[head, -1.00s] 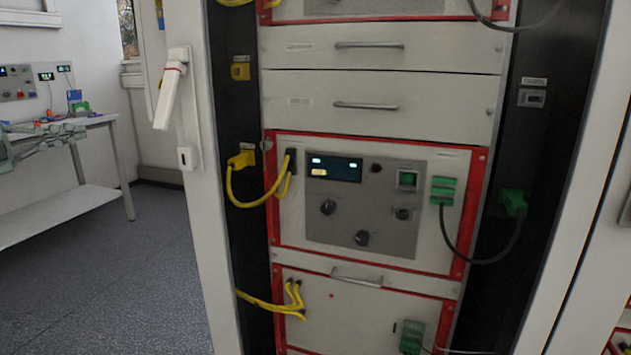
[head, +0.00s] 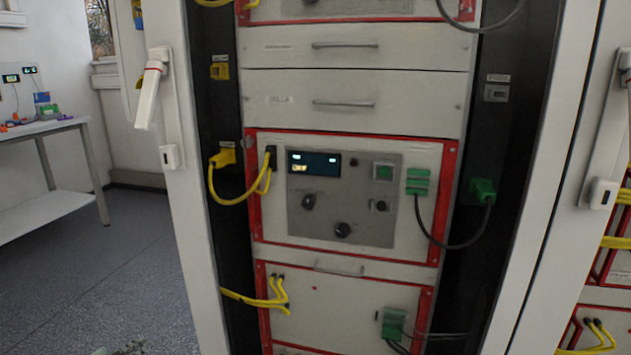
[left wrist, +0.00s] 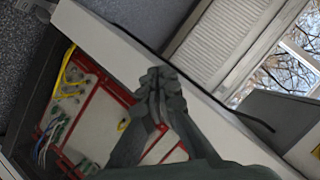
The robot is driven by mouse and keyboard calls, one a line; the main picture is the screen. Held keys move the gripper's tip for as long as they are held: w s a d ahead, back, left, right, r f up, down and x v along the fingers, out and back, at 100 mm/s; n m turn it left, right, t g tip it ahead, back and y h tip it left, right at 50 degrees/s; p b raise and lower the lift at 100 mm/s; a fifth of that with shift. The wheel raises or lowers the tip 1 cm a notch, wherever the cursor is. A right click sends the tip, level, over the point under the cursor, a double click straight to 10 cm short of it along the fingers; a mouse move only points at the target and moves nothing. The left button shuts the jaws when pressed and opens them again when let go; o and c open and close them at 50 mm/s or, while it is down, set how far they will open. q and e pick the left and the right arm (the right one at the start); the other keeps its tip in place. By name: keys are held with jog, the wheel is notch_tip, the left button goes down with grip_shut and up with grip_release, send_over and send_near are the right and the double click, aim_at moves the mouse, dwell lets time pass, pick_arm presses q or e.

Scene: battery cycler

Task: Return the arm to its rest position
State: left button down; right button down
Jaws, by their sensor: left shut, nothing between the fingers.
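My left gripper (left wrist: 156,82) is shut and empty in the left wrist view, its dark grey fingers together in front of a cabinet with red-framed panels (left wrist: 80,110). In the head view only a small grey-green bit of my left gripper (head: 122,349) shows at the bottom edge, low over the floor, left of the cabinet. The rest of my left arm is out of that picture. My right gripper is in neither view.
The battery cycler cabinet (head: 345,215) stands open-fronted in the middle, with yellow cables (head: 238,196) and a green-plugged cable (head: 483,191). A white handle (head: 150,95) is on its left frame. A table (head: 45,127) stands at the far left. The grey floor (head: 130,270) between them looks clear.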

pick_arm(q)
jog(key=s+d+f+n+g, duration=0.2)
jog(key=s+d+f, duration=0.3)
jog(key=s+f, duration=0.3)
jog(key=s+d+f+n+g, duration=0.2)
jog(key=s+d+f+g, duration=0.2)
jog(key=s, duration=0.8)
jog(key=s+d+f+n+g, duration=0.3)
jog(key=s+d+f, duration=0.4)
jog(key=s+f, duration=0.3)
jog(key=shift+s+d+f+g+y, duration=0.3)
jog(key=shift+f+g, duration=0.3)
jog(key=shift+f, duration=0.35)
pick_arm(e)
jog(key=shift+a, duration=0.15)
